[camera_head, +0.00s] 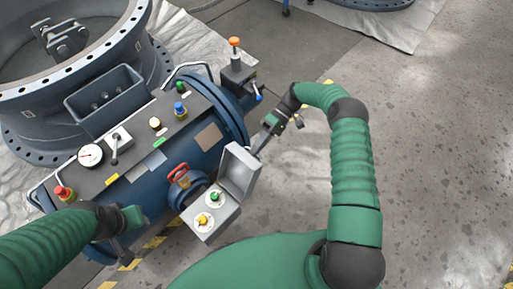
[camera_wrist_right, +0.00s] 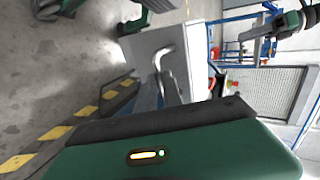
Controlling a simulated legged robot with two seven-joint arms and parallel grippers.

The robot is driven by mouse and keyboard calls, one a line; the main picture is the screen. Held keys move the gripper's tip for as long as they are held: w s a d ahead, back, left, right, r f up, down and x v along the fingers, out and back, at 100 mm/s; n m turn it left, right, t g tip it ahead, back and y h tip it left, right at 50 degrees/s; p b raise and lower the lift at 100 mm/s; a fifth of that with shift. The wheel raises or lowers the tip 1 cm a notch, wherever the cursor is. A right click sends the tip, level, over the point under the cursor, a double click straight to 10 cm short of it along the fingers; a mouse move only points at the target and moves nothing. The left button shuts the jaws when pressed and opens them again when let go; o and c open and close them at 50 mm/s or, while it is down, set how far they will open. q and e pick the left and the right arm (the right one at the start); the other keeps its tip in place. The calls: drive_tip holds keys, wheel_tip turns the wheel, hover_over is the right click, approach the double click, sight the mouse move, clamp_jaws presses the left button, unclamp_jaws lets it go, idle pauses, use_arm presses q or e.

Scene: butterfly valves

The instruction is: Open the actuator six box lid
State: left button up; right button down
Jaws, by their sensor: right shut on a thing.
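The grey box (camera_head: 212,208) on the front of the blue actuator has its lid (camera_head: 240,171) standing up, open. Inside are a green and a yellow button on white discs. My right gripper (camera_head: 259,146) is at the lid's upper right edge, shut on the lid handle. In the right wrist view the lid (camera_wrist_right: 140,46) is a pale panel with a curved metal handle (camera_wrist_right: 166,54) at the fingers. My left gripper (camera_head: 132,218) is low on the left, in front of the actuator; its fingers are too unclear to tell their state.
The blue actuator (camera_head: 205,137) carries a gauge (camera_head: 90,155), a small lever (camera_head: 115,146), coloured buttons and a red-handled valve (camera_head: 178,173) just left of the box. A large flanged pipe (camera_head: 75,75) stands behind. Bare concrete floor (camera_head: 430,150) lies to the right.

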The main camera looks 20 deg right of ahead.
use_arm(q)
drive_tip(key=shift+f, duration=0.1)
use_arm(e)
drive_tip(key=shift+s+d+f+h, duration=0.1)
drive_tip(key=shift+d+f+h, duration=0.25)
drive_tip(key=shift+f, duration=0.2)
drive_tip(key=c, duration=1.8)
unclamp_jaws()
drive_tip(key=shift+d+f, duration=0.1)
drive_tip(key=shift+d, duration=0.05)
drive_tip(key=o, duration=0.3)
drive_tip(key=shift+w+d+f, duration=0.1)
drive_tip(key=shift+w, duration=0.1)
use_arm(q)
drive_tip(key=shift+w+d, duration=0.15)
drive_tip(key=shift+d, duration=0.15)
use_arm(e)
drive_tip(key=shift+r, duration=0.25)
